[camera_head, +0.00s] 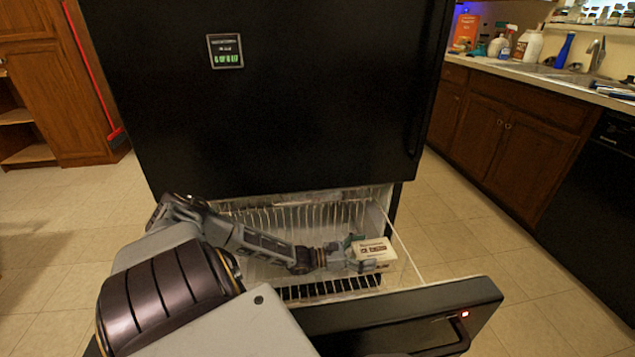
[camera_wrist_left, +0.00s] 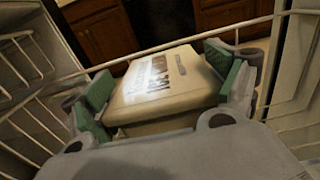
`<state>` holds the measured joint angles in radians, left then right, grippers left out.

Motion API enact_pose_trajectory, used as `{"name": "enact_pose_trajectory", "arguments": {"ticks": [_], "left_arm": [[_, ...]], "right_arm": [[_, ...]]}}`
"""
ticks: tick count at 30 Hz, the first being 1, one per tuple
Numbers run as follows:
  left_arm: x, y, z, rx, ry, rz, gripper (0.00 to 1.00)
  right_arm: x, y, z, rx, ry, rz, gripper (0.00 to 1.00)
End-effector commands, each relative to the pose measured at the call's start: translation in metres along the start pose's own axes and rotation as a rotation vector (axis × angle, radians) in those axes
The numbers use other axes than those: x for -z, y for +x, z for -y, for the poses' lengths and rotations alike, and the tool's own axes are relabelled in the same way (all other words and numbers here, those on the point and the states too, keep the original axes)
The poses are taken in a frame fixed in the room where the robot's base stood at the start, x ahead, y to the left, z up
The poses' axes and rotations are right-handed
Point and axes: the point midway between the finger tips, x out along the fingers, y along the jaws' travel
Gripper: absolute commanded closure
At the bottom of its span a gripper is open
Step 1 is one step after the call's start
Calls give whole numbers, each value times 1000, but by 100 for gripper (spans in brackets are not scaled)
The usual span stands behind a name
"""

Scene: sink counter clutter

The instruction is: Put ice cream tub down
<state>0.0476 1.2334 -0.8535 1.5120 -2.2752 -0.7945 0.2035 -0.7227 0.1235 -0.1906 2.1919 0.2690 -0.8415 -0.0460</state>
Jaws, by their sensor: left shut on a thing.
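The ice cream tub (camera_head: 375,252) is a cream-coloured box with dark print on its lid. My left gripper (camera_head: 352,254) is shut on it, inside the open freezer drawer near its right side. In the left wrist view the tub (camera_wrist_left: 165,84) sits between the two green-padded fingers of my left gripper (camera_wrist_left: 168,92), one on each side. The tub looks slightly tilted there. Its underside is hidden, so I cannot tell whether it touches the drawer floor. My right gripper is not in view.
The freezer drawer (camera_head: 400,318) is pulled out below the black fridge (camera_head: 290,100). White wire rails (camera_wrist_left: 40,90) line the drawer beside the gripper. A sink counter (camera_head: 540,72) with bottles stands at the right. Tiled floor is clear on both sides.

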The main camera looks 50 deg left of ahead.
Motion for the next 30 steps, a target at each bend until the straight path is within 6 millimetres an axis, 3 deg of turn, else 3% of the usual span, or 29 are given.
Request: {"name": "enact_pose_trajectory", "arguments": {"ticks": [8,21,30], "left_arm": [[9,1,0,0,1,4,54],[55,1,0,-1,0,5,54],[61,1,0,0,1,4,54]], "right_arm": [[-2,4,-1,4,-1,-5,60],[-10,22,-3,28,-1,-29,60],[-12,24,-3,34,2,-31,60]]}}
